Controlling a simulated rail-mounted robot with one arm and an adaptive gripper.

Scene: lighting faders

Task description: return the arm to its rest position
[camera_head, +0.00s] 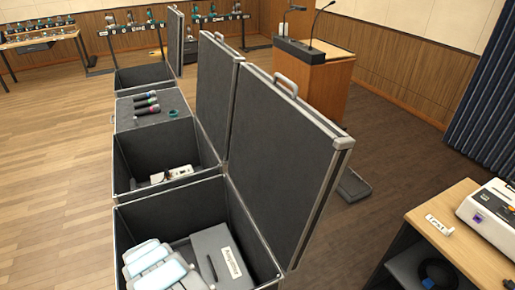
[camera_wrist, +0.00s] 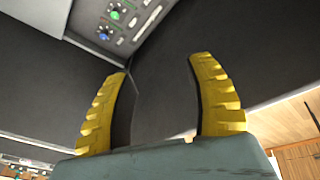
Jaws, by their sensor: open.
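My gripper (camera_wrist: 157,65) shows in the wrist view with two yellow ribbed fingers spread apart. It is open and nothing is between the fingers. Dark grey panels fill the space beyond it, and a control panel with round knobs (camera_wrist: 120,15) shows at the top. I cannot tell how far the fingers are from these surfaces. My arm and gripper do not show in the head view.
Open flight cases stand in a row in the head view; the nearest case (camera_head: 118,232) has a raised lid (camera_head: 280,165). A wooden lectern (camera_head: 322,85) stands behind. A wooden desk (camera_head: 408,218) with a white device (camera_head: 492,212) is at right. Wooden floor (camera_head: 50,180) is clear at left.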

